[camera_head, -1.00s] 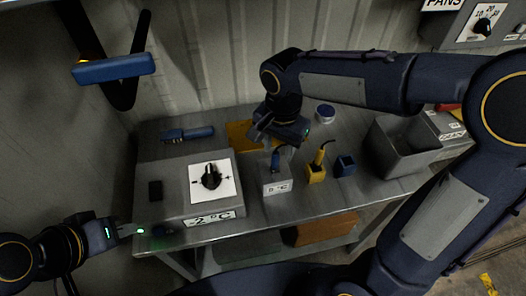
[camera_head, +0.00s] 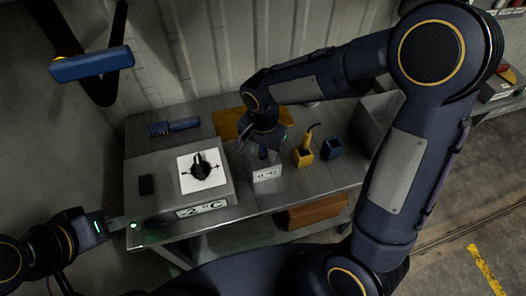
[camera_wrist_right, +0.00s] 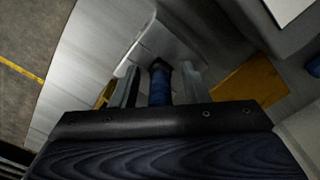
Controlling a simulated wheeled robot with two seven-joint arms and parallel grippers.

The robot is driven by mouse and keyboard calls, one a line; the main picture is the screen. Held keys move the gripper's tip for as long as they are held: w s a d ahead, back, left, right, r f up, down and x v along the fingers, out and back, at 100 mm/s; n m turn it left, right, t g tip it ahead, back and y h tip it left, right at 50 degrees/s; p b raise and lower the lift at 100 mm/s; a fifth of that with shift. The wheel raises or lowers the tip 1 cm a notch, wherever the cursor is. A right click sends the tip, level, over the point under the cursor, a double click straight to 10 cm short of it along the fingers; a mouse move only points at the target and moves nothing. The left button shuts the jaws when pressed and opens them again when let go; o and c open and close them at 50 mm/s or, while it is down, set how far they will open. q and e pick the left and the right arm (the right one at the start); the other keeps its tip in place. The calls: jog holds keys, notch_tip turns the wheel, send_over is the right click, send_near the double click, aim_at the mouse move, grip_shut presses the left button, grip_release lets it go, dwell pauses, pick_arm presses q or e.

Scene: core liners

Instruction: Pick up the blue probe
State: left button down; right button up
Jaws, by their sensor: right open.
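The blue probe (camera_wrist_right: 160,86) stands between the two fingers of my right gripper (camera_wrist_right: 160,88) in the right wrist view. The fingers are open, one on each side of its blue handle. In the head view my right gripper (camera_head: 260,148) is over the white display block (camera_head: 267,174), and it hides much of the probe (camera_head: 263,154) there. Whether the fingers touch the handle cannot be told. My left gripper (camera_head: 122,223) is at the table's front left edge, away from the probe; its finger gap is not clear.
A grey box with a dial (camera_head: 201,171) is on the left. A blue tool (camera_head: 173,127) and an orange sheet (camera_head: 229,121) lie behind. A grey bin (camera_head: 376,117) is at right.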

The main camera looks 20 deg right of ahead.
grip_shut()
jog(key=shift+r, duration=0.15)
